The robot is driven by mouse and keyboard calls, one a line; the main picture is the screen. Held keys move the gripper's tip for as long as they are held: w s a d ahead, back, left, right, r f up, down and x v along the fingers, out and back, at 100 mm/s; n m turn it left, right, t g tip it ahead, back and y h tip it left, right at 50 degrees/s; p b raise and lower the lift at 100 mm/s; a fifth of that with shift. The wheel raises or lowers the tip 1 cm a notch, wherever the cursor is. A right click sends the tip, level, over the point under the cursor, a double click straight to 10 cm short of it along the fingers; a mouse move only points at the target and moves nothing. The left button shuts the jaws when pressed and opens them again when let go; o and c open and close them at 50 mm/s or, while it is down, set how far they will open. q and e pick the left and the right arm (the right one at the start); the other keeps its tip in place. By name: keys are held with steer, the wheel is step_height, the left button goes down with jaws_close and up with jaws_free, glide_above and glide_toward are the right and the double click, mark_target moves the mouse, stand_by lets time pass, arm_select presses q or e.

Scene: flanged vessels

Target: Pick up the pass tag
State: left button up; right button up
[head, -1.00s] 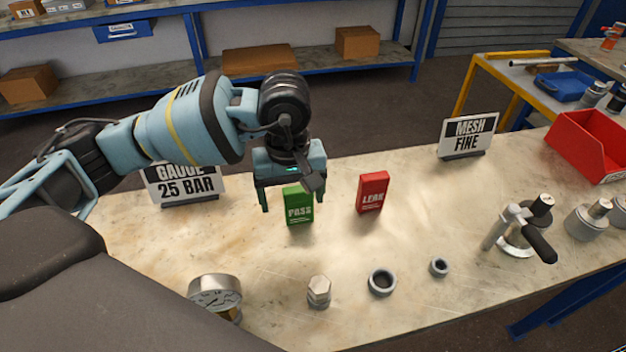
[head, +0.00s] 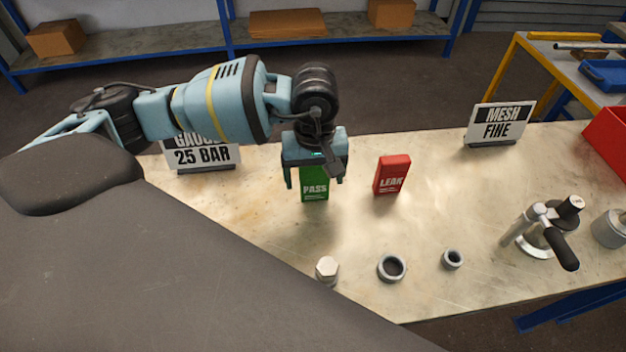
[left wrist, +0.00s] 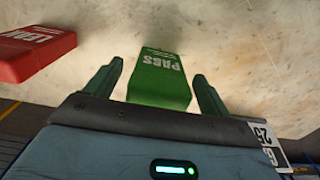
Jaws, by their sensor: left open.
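The green pass tag (head: 314,187) stands upright on the worktop near its back edge, with white lettering on its face. It also shows in the left wrist view (left wrist: 160,77), between the fingers. My left gripper (head: 315,182) is open and comes down over the tag from above, one finger on each side. In the left wrist view a gap shows between the tag and the right finger, so the fingers are not closed on it. The gripper hides the top of the tag in the head view. My right gripper is not in view.
A red leak tag (head: 391,175) stands close to the right of the pass tag. The gauge sign (head: 204,154) stands to the left, the mesh sign (head: 499,123) to the right. A hex plug (head: 327,270) and rings (head: 391,268) lie in front.

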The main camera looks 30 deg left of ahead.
arm_select(q)
steer(key=shift+a+f, duration=0.1)
steer(key=shift+f, duration=1.3)
steer(key=shift+c, duration=0.3)
steer(key=c, duration=1)
steer(key=shift+r, duration=0.1)
step_height(320, 180, up, 10)
steer(key=shift+f, duration=0.1)
